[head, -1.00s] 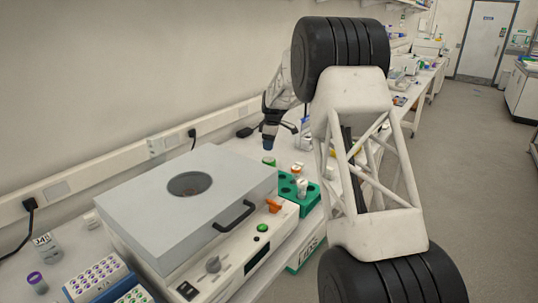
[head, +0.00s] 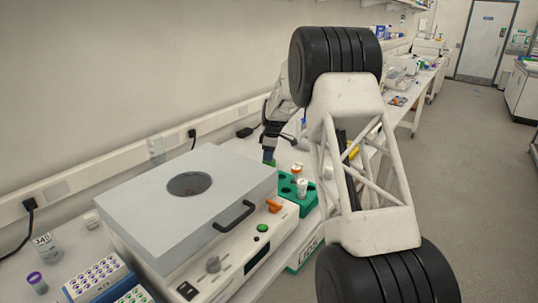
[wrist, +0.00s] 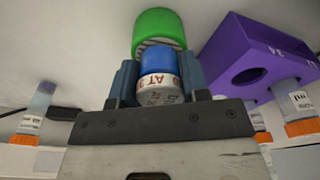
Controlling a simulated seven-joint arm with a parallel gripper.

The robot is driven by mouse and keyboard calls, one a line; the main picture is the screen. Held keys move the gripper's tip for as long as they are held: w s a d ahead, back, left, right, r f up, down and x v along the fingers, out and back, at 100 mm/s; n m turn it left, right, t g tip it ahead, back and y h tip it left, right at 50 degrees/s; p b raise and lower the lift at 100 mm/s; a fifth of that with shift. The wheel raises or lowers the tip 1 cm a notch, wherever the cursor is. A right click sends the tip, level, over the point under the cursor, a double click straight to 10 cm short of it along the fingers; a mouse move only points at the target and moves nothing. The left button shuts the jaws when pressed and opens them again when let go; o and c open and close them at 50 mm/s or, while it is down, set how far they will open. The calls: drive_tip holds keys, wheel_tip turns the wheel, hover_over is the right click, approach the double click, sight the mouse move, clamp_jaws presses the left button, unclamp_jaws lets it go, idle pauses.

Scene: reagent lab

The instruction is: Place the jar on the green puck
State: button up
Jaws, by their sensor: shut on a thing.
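The jar (wrist: 157,88) has a white body with a printed label and a blue end. My gripper (wrist: 158,82) is shut on it, one finger on each side. The blue end points away from the gripper, toward the green puck (wrist: 158,30). In the head view my gripper (head: 269,152) is beyond the grey machine, with the jar's dark blue end just over the green puck (head: 268,163). I cannot tell whether jar and puck touch. My arm hides part of the bench to the right.
A grey lidded machine (head: 190,195) fills the near bench. A purple rack (wrist: 245,58) shows at right in the wrist view, with orange-banded vials nearby. A vial tray (head: 95,278) is at the near left.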

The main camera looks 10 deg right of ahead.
drive_tip(key=o, duration=0.9)
drive_tip(key=shift+r, duration=0.1)
drive_tip(key=r, duration=0.4)
drive_tip(key=d+r, duration=0.1)
drive_tip(key=r, duration=0.6)
drive_tip(key=shift+s+d+r, duration=0.15)
drive_tip(key=shift+s+r, duration=0.1)
drive_tip(key=shift+r, duration=0.2)
drive_tip(key=shift+s+r, duration=0.1)
